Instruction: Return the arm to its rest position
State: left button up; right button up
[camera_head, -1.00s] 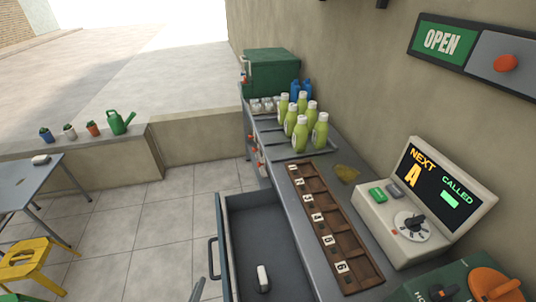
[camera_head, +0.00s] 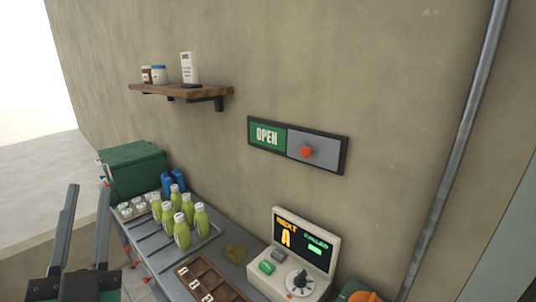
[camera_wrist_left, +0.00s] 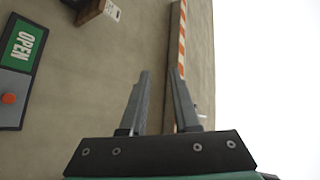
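My left gripper (camera_head: 84,222) is at the lower left of the head view, raised in front of the counter's left end. Its two fingers stand apart and point up, with nothing between them. In the left wrist view the gripper (camera_wrist_left: 160,85) is also open and empty, with the wall beyond it. My right gripper is not in either view.
A counter (camera_head: 150,250) runs along the wall with green bottles (camera_head: 182,232), a green box (camera_head: 132,170) and a display machine (camera_head: 300,258). Above are a wooden shelf (camera_head: 165,92) and an OPEN sign (camera_head: 267,137). A striped strip (camera_wrist_left: 181,50) shows in the left wrist view.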

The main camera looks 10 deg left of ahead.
pick_arm(q)
jog(key=s+d+r+t+h, duration=0.55)
jog(key=d+r+h, duration=0.45)
jog(key=r+h, duration=0.3)
notch_tip(320, 180, up, 37)
jog(key=p, duration=3.8)
jog(key=shift+s+a+p, duration=0.2)
jog(key=shift+a+p, duration=0.05)
jog(key=shift+p, duration=0.05)
jog(key=shift+g, duration=0.25)
jog(key=shift+a, duration=0.1)
